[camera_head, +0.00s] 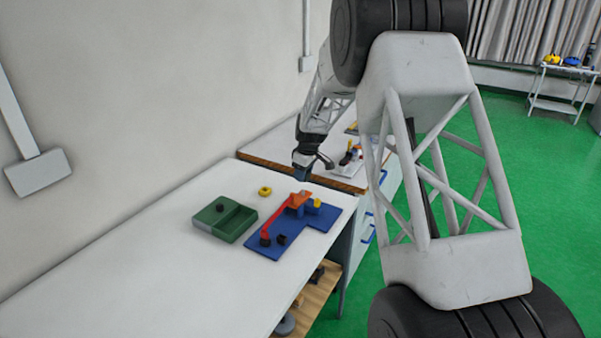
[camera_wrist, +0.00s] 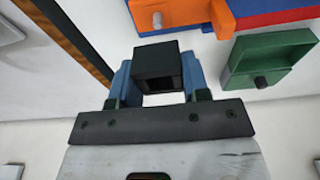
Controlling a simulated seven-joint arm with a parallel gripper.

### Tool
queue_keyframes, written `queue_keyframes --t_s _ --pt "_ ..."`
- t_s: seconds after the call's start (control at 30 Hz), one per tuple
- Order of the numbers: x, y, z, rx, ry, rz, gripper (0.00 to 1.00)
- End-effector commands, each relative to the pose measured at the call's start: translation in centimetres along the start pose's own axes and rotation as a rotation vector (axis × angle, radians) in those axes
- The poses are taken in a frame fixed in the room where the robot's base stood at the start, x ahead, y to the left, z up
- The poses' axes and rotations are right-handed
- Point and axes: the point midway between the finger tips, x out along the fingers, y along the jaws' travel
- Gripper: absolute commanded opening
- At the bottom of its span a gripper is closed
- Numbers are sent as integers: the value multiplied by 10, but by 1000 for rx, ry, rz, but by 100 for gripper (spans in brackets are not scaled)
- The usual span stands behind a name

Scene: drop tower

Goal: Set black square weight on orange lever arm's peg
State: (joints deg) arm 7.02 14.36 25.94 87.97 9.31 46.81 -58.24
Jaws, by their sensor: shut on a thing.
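My gripper (camera_wrist: 157,72) has blue fingers shut on the black square weight (camera_wrist: 157,62), which shows a square opening in the side facing the wrist camera. The orange lever arm (camera_wrist: 192,12) lies at the top of the wrist view, with a pale peg (camera_wrist: 157,20) on it. The weight is just below that peg in the picture and apart from it. In the head view my gripper (camera_head: 302,173) is above the table, just beyond the orange lever arm (camera_head: 298,201). The held weight is too small to tell there.
The lever stands on a blue base (camera_head: 262,249) with a red arm (camera_head: 277,219) and a dark block (camera_head: 282,239). A green tray (camera_head: 243,232) holding a dark piece is left of it. A yellow ring (camera_head: 265,190) lies behind. The table's near left is clear.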

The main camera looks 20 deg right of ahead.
Motion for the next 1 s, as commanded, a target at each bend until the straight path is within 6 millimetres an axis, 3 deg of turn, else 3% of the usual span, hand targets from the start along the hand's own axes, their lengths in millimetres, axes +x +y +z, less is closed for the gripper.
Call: queue_keyframes --t_s 0.53,1.0 --pt "5 0 0 1 0 0 10" --pt "37 0 5 2 0 0 10"
